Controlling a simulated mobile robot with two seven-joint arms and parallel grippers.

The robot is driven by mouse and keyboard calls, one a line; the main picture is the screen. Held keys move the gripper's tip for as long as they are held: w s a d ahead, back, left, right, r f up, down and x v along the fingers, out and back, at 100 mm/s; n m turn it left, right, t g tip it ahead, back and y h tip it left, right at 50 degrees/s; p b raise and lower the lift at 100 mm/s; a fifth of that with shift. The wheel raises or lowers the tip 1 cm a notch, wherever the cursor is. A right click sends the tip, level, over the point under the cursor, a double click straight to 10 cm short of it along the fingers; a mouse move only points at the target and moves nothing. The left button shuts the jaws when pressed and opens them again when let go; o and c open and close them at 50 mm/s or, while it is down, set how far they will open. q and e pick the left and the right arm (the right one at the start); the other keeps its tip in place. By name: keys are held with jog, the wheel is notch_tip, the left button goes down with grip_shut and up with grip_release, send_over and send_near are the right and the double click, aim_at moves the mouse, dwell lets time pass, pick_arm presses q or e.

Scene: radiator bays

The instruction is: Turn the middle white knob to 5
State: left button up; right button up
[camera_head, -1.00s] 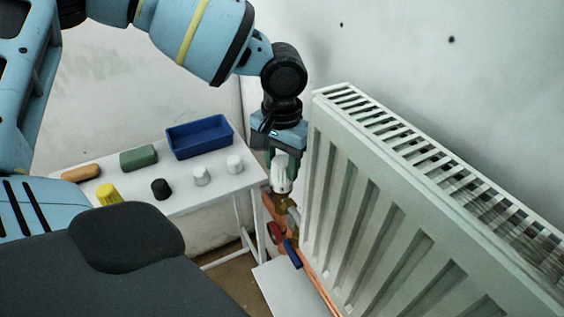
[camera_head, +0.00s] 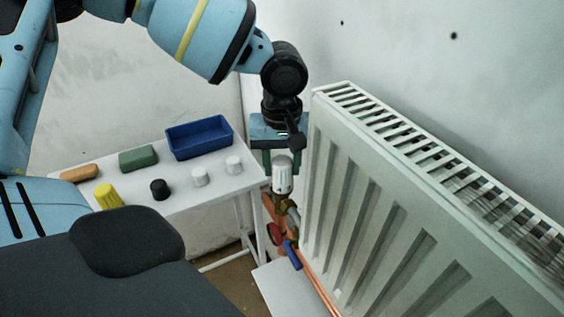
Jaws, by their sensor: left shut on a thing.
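My right gripper is not in view.
A white table (camera_head: 190,199) at the left holds a blue tray (camera_head: 199,149), a green block (camera_head: 138,158), an orange block (camera_head: 79,173), and loose yellow, black and white knobs. Red (camera_head: 273,233) and blue (camera_head: 292,254) handles and copper pipes lie below the valve.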

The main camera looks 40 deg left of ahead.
aim_at(282, 160)
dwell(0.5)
pick_arm(q)
jog(key=o, duration=1)
jog(key=shift+r, duration=0.1)
jog(key=shift+r, duration=3.8)
jog(key=shift+r+p, duration=0.1)
jog(key=shift+p, duration=0.2)
